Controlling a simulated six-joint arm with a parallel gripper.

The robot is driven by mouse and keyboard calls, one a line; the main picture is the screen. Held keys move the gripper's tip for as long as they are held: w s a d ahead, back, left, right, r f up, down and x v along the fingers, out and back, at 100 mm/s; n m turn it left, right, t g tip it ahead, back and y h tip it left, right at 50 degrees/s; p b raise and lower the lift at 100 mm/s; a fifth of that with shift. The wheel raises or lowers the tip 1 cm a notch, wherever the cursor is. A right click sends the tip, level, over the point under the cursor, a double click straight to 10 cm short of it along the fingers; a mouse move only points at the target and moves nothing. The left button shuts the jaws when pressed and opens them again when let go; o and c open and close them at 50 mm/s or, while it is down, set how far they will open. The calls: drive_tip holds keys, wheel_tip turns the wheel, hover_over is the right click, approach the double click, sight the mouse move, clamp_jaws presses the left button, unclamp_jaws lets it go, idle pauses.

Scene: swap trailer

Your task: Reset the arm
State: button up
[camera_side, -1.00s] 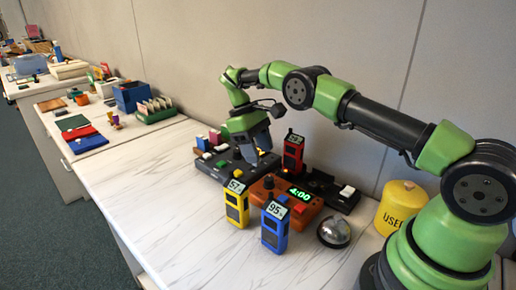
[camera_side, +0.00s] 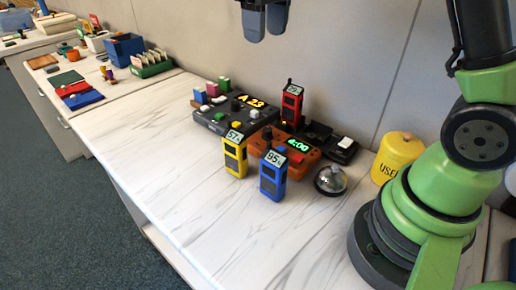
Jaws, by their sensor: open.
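My gripper (camera_side: 265,22) is at the top edge of the side view, high above the back of the table. Only its grey fingers show, pointing down; they are apart from every object and hold nothing that I can see. A red radio (camera_side: 291,105), a yellow radio (camera_side: 235,155) and a blue radio (camera_side: 272,176) stand upright.
A silver dome bell (camera_side: 330,179) and a yellow "USED" canister (camera_side: 396,157) stand near my base. A black tray (camera_side: 343,143) lies behind. Small coloured blocks sit on the black console. The table's (camera_side: 160,150) front left is clear. A wall runs behind.

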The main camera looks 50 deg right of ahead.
drive_tip(key=s+a+r+m+t+y, duration=0.1)
drive_tip(key=s+a+m+t, duration=0.1)
drive_tip(key=s, duration=0.7)
drive_tip(key=s+a+r+m+t+y, duration=0.1)
drive_tip(key=s+t, duration=0.3)
drive_tip(key=s, duration=0.6)
drive_tip(key=shift+a+m+t, duration=0.4)
drive_tip(key=shift+a+m, duration=0.3)
drive_tip(key=shift+a, duration=0.2)
